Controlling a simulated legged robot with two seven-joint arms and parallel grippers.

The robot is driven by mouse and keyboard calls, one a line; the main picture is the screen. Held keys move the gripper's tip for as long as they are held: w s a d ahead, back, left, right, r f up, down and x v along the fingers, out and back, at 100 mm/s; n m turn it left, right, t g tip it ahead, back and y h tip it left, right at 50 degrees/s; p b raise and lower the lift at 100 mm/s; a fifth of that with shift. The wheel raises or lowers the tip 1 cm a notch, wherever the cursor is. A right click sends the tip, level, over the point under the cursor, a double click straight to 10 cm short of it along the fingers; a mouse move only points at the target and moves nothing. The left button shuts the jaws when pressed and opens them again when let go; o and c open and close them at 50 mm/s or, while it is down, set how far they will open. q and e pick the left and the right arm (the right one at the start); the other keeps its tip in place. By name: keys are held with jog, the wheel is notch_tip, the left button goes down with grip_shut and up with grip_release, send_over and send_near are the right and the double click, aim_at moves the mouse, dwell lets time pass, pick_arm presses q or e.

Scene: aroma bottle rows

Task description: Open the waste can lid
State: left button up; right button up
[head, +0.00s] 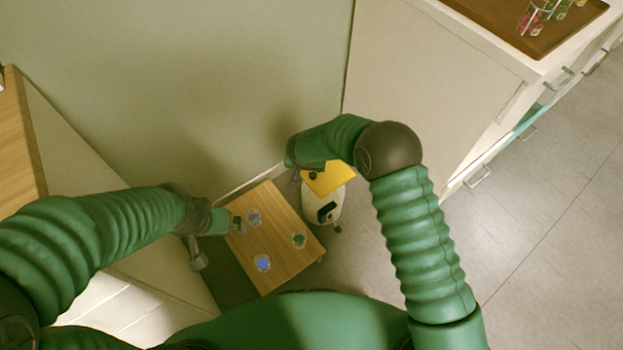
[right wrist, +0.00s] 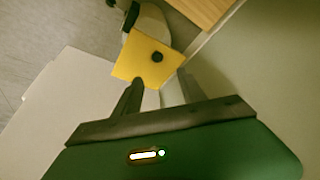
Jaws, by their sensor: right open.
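The waste can (head: 327,209) is a small white can on the floor in front of the wall, with a dark part on its near side. Its yellow lid (head: 334,174) has a dark round knob. In the right wrist view the lid (right wrist: 140,62) lies just beyond my right gripper (right wrist: 160,80), whose fingers are apart with nothing between them. I cannot tell whether a finger touches the lid or how far it is raised. In the head view my right forearm hides part of the lid. My left gripper (head: 218,236) is beside the low wooden table; its jaw state is unclear.
The low wooden table (head: 272,277) left of the can bears three small round containers, two with blue and one with green. A white cabinet (head: 430,75) stands to the right, with a brown tray (head: 570,38) on top. The floor at the right is clear.

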aim_at(313, 175)
jog(key=b+x, duration=0.1)
jog(key=x, duration=0.3)
jog(key=b+x, duration=0.2)
jog(key=x, duration=0.3)
jog(key=b+x, duration=0.2)
jog(key=x, duration=0.3)
jog(key=shift+d, duration=0.25)
jog(key=shift+w+f, duration=0.15)
jog(key=shift+f, duration=0.05)
jog(key=shift+d, duration=0.1)
jog(key=shift+c, duration=1.1)
grip_shut()
